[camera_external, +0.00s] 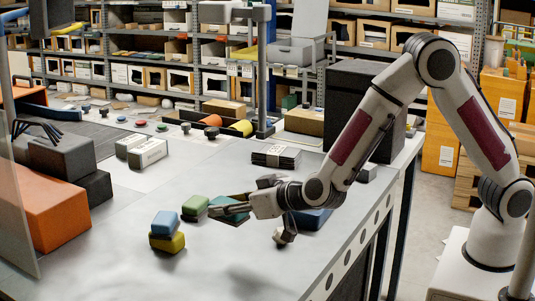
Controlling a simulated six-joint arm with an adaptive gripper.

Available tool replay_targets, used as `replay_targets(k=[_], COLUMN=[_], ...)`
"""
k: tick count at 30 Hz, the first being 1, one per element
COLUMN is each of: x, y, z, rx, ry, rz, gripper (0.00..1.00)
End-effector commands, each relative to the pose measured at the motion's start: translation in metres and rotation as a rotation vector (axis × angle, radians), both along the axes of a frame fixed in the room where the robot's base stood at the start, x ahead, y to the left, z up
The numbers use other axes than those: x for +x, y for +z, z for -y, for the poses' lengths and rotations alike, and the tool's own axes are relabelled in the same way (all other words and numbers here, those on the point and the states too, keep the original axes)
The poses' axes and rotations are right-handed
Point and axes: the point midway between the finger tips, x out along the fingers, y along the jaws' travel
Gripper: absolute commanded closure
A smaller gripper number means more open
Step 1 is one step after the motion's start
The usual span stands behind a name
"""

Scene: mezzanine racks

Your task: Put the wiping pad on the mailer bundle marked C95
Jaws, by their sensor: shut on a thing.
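My gripper (214,210) reaches left over the middle of the table, its dark fingers nearly level. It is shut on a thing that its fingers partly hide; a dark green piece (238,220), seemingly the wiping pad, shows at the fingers. A blue block rests on a yellow block (168,243) at the front left, and a green block (194,207) sits just left of the fingertips. No C95 marking is readable, so I cannot tell which bundle bears it.
A blue item (312,219) lies partly hidden behind my wrist. White boxes (147,153), an orange bin (45,207) and dark boxes stand at the left. A black box (362,105) stands at the back right. The front of the table is clear.

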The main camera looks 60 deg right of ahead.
Motion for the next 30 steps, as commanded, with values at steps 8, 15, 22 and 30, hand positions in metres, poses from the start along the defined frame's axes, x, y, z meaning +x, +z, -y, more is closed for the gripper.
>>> replay_targets(k=[8, 15, 22, 30], x=[0.025, 0.053, 0.076, 0.096], y=[-0.007, -0.007, -0.005, -0.002], z=[0.065, 0.135, 0.205, 0.29], rx=[-0.001, 0.001, 0.0, 0.001], ry=[-0.106, -0.229, -0.347, -0.477], rz=[0.0, 0.001, 0.001, 0.0], gripper=[0.83, 0.83, 0.83, 0.83])
